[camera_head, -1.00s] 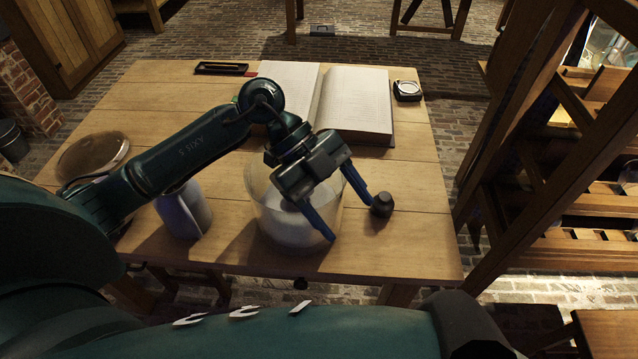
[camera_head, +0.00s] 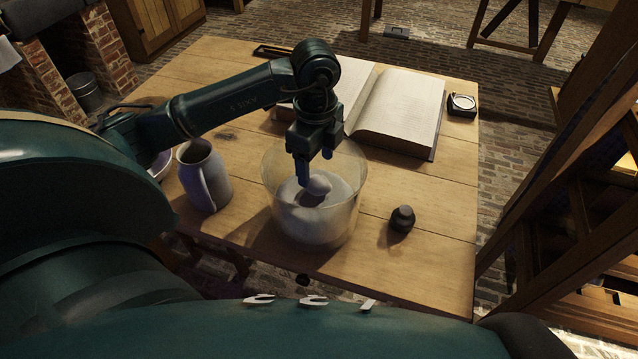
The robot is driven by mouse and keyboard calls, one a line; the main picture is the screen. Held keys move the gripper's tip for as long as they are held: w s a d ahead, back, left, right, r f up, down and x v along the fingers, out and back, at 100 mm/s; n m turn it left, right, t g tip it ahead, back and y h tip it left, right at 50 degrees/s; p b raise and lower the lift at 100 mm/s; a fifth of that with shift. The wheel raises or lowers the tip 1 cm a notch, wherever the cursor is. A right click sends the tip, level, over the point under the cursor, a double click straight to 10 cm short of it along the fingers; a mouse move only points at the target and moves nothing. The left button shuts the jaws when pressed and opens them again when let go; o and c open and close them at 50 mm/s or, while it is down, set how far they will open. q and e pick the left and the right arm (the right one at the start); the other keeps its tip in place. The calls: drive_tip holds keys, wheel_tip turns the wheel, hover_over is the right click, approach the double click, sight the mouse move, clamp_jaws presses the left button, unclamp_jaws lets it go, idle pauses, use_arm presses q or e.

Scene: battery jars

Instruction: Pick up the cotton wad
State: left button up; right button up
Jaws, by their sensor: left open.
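A clear glass jar (camera_head: 352,212) stands on the wooden table with pale content inside. A rounded whitish lump, which looks like the cotton wad (camera_head: 319,184), shows in the jar's upper part. My left gripper (camera_head: 316,171) points down into the jar's mouth with its blue fingers apart. One fingertip is right beside the wad in the picture; I cannot tell whether they touch. The far finger is partly hidden. My right gripper is not in view.
A grey jug (camera_head: 208,180) stands left of the jar, and a small dark weight (camera_head: 402,219) stands to its right. An open book (camera_head: 400,112) and a compass-like case (camera_head: 461,105) lie behind. The table (camera_head: 440,235) is bare at front right.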

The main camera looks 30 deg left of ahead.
sight(318, 180)
use_arm(q)
drive_tip(key=f, duration=0.6)
drive_tip(key=shift+w+f, duration=0.25)
drive_tip(key=shift+w, duration=0.15)
drive_tip(key=c, duration=1)
